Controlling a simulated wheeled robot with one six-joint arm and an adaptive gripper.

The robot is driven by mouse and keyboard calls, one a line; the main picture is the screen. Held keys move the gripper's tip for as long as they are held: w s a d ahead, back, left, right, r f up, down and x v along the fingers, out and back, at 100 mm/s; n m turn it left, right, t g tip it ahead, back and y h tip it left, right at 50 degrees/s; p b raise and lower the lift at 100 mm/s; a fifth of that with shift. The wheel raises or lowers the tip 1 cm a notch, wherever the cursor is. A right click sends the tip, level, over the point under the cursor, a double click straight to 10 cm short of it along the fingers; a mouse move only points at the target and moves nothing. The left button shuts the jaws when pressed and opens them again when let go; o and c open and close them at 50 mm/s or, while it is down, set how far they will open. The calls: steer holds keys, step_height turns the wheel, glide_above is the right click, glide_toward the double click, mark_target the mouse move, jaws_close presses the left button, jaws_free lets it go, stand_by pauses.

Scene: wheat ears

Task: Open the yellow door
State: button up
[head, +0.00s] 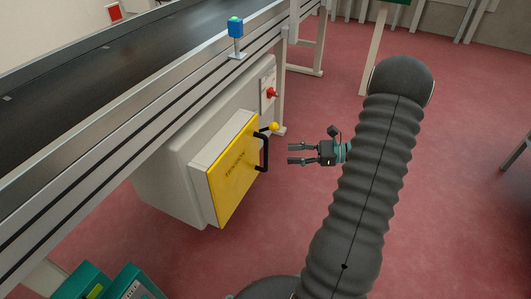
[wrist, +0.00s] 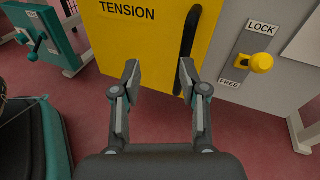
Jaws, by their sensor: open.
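The yellow door (head: 233,172) is on the side of a pale cabinet under the conveyor, and it looks shut. It has a black upright bar handle (head: 264,152) near its right edge. In the wrist view the door (wrist: 150,45) reads "TENSION", and the handle (wrist: 189,35) stands right of centre. A yellow knob (wrist: 261,63) sits right of the door between the labels "LOCK" and "FREE", nearer the middle of its plate. My gripper (head: 291,154) is open and empty, a short way right of the handle. In the wrist view its fingers (wrist: 158,80) point at the door, apart from the handle.
The conveyor (head: 120,75) runs above the cabinet, with a blue button box (head: 236,28) on its rail. A red switch (head: 271,93) sits on the cabinet's far part. Teal boxes (head: 85,282) stand at lower left. The red floor on the right is mostly clear.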

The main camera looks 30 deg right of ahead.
mark_target(266, 150)
steer(key=d+f+m+t, duration=0.3)
steer(key=d+f, duration=0.1)
steer(key=b+x, duration=0.1)
steer(key=x, duration=1.2)
steer(key=shift+w, duration=0.15)
jaws_close()
